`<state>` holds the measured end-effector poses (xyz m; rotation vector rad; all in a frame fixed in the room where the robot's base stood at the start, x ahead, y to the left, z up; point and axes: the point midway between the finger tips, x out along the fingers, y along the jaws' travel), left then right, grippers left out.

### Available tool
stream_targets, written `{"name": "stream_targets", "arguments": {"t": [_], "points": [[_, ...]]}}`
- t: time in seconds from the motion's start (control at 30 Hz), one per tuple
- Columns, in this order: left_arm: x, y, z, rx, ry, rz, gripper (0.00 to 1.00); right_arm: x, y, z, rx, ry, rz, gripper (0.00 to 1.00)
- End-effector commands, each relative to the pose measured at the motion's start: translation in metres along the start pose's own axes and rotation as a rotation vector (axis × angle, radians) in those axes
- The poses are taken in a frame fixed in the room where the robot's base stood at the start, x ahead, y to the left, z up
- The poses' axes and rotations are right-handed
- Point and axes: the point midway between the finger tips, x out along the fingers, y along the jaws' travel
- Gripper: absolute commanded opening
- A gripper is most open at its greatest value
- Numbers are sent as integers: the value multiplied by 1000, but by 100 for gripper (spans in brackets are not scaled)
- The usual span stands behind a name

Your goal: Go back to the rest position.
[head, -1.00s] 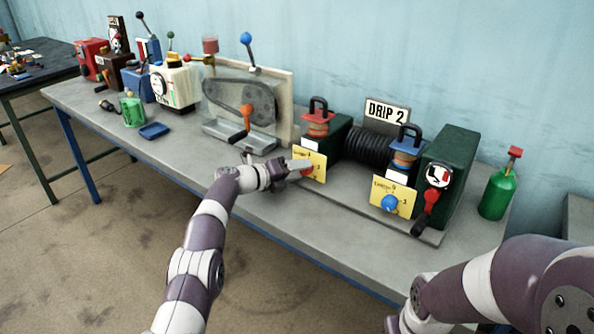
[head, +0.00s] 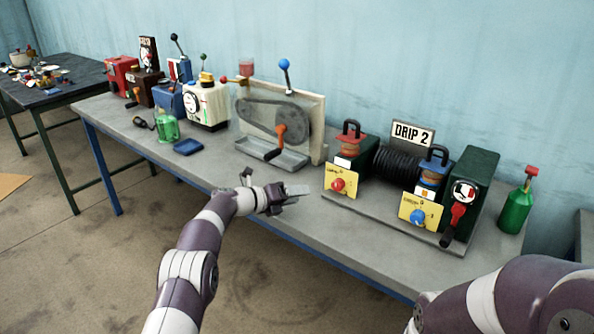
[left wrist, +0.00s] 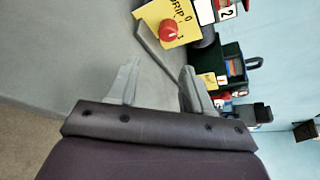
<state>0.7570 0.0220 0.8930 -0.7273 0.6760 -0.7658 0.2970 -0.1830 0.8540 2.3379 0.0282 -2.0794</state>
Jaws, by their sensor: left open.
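My left gripper (head: 292,192) is open and empty over the front part of the grey workbench (head: 300,222), to the left of the yellow plate with the red knob (head: 338,184). In the left wrist view its two fingers (left wrist: 158,88) are apart with nothing between them, and the red knob (left wrist: 169,30) shows beyond them. My right arm (head: 540,290) fills the lower right corner of the head view; its gripper is not visible.
The DRIP 2 unit (head: 413,134) has a second yellow plate with a blue knob (head: 417,216). A green bottle (head: 517,205) stands at the right. A belt machine (head: 270,118), green jug (head: 167,126) and blue tray (head: 188,147) stand further left. Floor in front is clear.

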Motion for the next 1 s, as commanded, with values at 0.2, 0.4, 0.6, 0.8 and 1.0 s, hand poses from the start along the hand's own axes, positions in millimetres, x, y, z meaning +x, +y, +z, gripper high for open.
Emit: {"name": "stream_targets", "arguments": {"t": [0.2,0.4,0.6,0.8,1.0], "points": [[-81,-1,-68,888,455,261,50,0,0,0,0,0,0,53],[-222,-23,-181,1820,1103,-1,50,0,0,0,0,0,0,53],[-324,-46,-273,2384,1466,-577,50,0,0,0,0,0,0,53],[-386,-105,-281,-2518,-1506,949,50,-64,0,-8,0,0,0,53],[-401,-152,-248,-2522,-1509,951,50,-124,0,-15,0,1,0,53]]}}
